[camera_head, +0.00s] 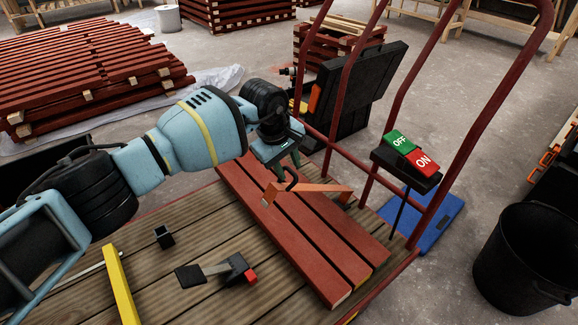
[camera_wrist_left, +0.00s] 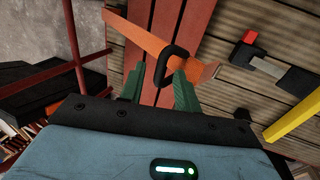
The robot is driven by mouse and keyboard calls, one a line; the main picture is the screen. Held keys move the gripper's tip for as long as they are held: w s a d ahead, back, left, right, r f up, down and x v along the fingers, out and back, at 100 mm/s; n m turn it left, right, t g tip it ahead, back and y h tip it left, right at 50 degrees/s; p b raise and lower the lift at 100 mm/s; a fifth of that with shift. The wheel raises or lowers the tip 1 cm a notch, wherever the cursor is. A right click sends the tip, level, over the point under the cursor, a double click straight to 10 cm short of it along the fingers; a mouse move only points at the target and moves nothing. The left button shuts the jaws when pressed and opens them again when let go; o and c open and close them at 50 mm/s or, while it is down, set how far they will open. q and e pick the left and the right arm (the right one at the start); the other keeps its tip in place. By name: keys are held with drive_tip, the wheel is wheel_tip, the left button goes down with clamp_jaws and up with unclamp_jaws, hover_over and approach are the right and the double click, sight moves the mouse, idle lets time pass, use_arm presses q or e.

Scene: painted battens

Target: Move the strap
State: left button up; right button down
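An orange strap (camera_head: 312,188) lies across the red battens (camera_head: 300,225) on the wooden deck. It also crosses the battens in the left wrist view (camera_wrist_left: 140,35). A black loop (camera_wrist_left: 178,50) stands up from the strap and shows in the head view (camera_head: 292,178). My left gripper (camera_head: 283,163) is just above the strap at the loop. In the wrist view its two green fingers (camera_wrist_left: 158,84) are apart, with part of the loop showing between them. I cannot tell whether a finger touches it. My right gripper is not in view.
On the deck are a black tool with a red end (camera_head: 232,270), a small black block (camera_head: 164,236) and a yellow bar (camera_head: 121,287). Red rails (camera_head: 345,75) and an OFF/ON switch box (camera_head: 408,160) edge the deck. A black bucket (camera_head: 525,265) stands right.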

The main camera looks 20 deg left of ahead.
use_arm(q)
drive_tip(key=p+v, duration=0.2)
drive_tip(key=v, duration=0.4)
drive_tip(key=shift+r, duration=0.3)
drive_tip(key=shift+s, duration=0.1)
